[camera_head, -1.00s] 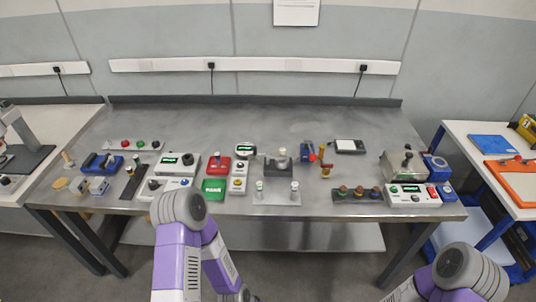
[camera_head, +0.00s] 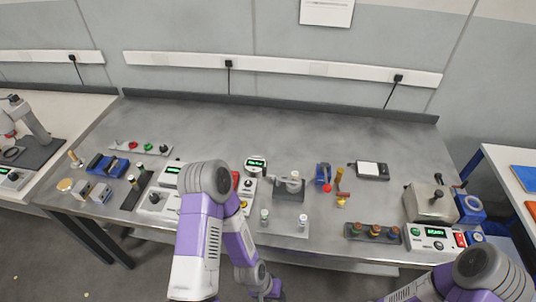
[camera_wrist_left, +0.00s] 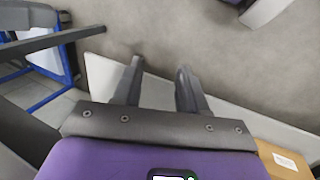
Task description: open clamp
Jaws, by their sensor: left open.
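I cannot tell for certain which small device is the clamp. A small blue device (camera_head: 323,173) with a red ball stands right of the table's middle, beside a brass piece with an orange handle (camera_head: 340,186). A grey block fixture (camera_head: 289,189) with a pale knob stands to their left. My left gripper shows in the left wrist view (camera_wrist_left: 160,66), open and empty, its dark fingers apart above the floor. In the head view my left arm bends down in front of the table, and its hand is low and away from these devices. My right gripper is not in view.
The grey metal table (camera_head: 300,125) has a clear back strip. Control boxes, a blue device (camera_head: 108,166) and button panels line its front; a metal box (camera_head: 430,203) stands at the right. My raised left elbow covers part of the front row. Side tables flank it.

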